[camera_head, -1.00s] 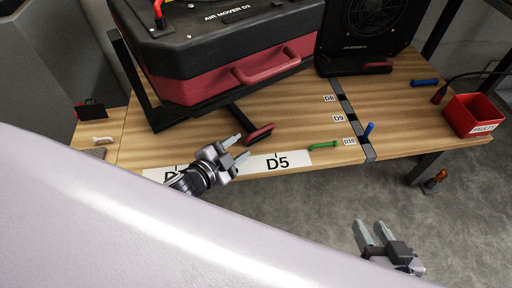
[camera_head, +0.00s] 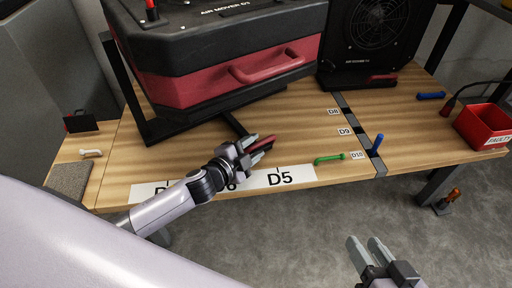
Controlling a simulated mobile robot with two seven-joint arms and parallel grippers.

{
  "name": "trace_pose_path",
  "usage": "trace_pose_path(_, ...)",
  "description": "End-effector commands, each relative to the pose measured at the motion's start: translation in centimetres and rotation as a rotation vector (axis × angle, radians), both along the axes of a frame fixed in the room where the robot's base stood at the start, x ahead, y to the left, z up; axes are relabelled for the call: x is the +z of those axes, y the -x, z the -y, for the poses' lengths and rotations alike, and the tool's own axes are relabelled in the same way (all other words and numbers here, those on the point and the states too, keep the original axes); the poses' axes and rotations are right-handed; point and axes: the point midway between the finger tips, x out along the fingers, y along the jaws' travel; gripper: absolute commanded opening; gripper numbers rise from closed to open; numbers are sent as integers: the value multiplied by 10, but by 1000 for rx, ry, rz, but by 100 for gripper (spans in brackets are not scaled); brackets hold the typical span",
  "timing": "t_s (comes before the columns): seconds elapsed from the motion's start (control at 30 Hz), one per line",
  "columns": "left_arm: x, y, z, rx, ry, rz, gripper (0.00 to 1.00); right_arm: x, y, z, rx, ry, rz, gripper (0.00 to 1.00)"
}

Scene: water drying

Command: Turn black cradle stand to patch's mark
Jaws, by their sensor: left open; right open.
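The black cradle stand (camera_head: 112,75) carries a large black and red air mover (camera_head: 210,85) on the table. Its low lever ends in a red grip (camera_head: 264,142) near the table's front edge. My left gripper (camera_head: 253,149) is open at this red grip, with its fingers beside or around it; contact cannot be told. A white label patch (camera_head: 308,174) along the front edge reads D5, with a short tick mark above the text; its left part is partly hidden by my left arm. My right gripper (camera_head: 369,249) is open and empty in front of the table, over the floor.
A second black air mover (camera_head: 347,75) stands at the back. A red bin (camera_head: 484,128) sits at the right end. The wood between is clear.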

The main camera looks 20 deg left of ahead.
Motion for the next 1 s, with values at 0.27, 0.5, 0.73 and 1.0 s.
trace_pose_path(0.27, -4, -15, 5, 0, 2, -1, 42, -2, 0, -4, 8, -26, -3, 40)
trace_pose_path(0.5, -3, -15, 5, 0, 3, -2, 42, -1, 0, -4, 8, -28, -4, 40)
trace_pose_path(0.73, -3, -15, 4, 0, 2, -1, 0, -1, 0, -5, 9, -29, -3, 40)
trace_pose_path(1.0, -1, -4, -9, -55, -7, -1, 0, 10, -2, 0, -1, 5, 11, 40)
